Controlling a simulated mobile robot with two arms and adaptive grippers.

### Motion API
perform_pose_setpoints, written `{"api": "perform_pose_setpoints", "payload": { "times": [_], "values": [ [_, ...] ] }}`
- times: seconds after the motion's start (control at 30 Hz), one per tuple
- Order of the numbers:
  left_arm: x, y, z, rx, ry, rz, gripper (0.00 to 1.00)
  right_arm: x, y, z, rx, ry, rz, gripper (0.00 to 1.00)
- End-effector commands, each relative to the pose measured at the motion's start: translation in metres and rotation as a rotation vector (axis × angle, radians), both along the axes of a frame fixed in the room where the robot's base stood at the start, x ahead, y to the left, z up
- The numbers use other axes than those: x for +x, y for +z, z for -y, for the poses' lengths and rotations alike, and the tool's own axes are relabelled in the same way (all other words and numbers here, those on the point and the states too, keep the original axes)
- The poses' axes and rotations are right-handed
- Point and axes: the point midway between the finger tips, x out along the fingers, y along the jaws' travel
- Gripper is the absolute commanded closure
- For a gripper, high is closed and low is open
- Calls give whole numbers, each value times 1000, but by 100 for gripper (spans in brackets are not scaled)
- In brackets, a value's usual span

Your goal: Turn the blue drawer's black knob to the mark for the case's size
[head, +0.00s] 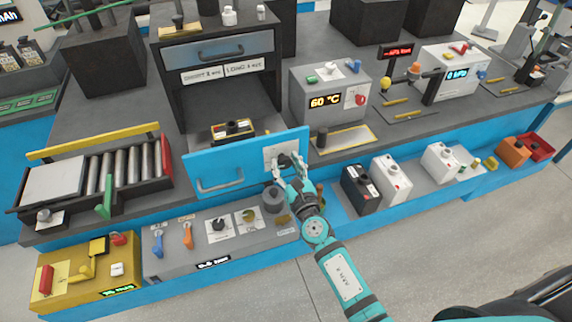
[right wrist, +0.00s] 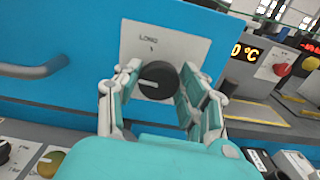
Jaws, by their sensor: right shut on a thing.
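The blue drawer (head: 222,163) is the front panel below the dark cabinet opening. Its black knob (right wrist: 157,80) sits on a white plate (right wrist: 187,45) at the drawer's right end. The plate reads "LONG" with a small tick above the knob; other marks are hidden or unreadable. The knob's white line points left and slightly up, not at that tick. My right gripper (right wrist: 155,88) has its fingers either side of the knob and is shut on it; it also shows in the head view (head: 288,168). A dark case with yellow (head: 232,129) lies behind the drawer front. My left gripper is out of view.
Two white labels (head: 222,73) starting "SHORT" and "LONG" hang above the opening. A grey control panel (head: 225,239) with levers and knobs lies below the drawer. A box reading 60 °C (head: 325,89) stands to the right. Black and white blocks (head: 390,178) stand right of my arm.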

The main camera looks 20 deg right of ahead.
Motion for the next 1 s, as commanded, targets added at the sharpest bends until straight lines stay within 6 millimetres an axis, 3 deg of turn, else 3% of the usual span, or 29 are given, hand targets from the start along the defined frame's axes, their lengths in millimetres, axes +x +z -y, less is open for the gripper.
{"api": "perform_pose_setpoints", "payload": {
  "times": [1.0],
  "values": [
    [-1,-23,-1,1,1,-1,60,0,-3,3,912,-1,-30,92]
  ]
}}
